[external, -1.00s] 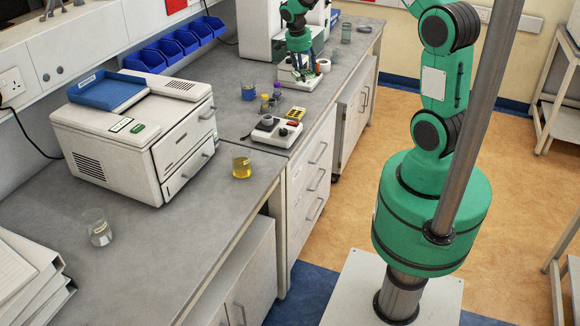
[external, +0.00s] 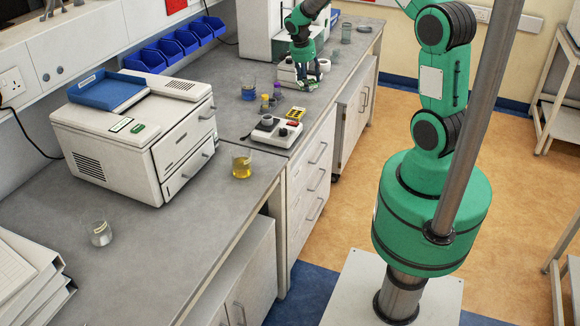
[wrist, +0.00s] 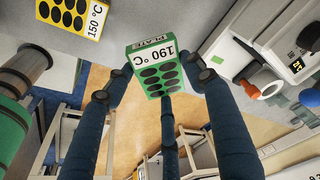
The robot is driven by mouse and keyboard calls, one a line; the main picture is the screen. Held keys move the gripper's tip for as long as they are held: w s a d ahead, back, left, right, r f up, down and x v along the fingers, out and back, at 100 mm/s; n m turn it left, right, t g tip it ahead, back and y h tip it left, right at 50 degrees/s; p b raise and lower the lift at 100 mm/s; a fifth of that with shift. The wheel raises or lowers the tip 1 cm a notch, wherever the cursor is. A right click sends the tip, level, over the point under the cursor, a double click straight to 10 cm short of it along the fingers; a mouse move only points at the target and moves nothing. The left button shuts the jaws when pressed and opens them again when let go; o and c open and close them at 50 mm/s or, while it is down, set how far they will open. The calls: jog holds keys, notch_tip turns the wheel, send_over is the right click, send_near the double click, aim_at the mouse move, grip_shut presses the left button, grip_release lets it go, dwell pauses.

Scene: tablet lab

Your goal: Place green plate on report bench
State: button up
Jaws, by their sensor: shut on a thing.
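The green plate (wrist: 157,72) is a small block with dark round wells and a white label reading "PLATE 190 °C". My gripper (wrist: 160,88) is shut on it, with its dark fingers around the plate in the wrist view. In the external view my gripper (external: 307,78) holds the plate (external: 309,87) low over the far bench, in front of the white device; only a sliver of green shows there. The near bench (external: 185,235) carries a printer-like machine. No label shows which bench is the report bench.
A yellow plate (external: 296,112) marked 150 °C lies near a small white device (external: 270,132). Beakers with blue (external: 248,92) and yellow (external: 242,164) liquid stand along the benches. The printer-like machine (external: 135,130) fills the near bench's back; bare bench lies in front of it.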

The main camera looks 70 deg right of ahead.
jog(key=shift+f, duration=0.15)
jog(key=shift+f+b, duration=0.85)
jog(key=shift+f, duration=2.35)
jog(key=shift+f+b, duration=0.3)
jog(key=shift+f, duration=0.05)
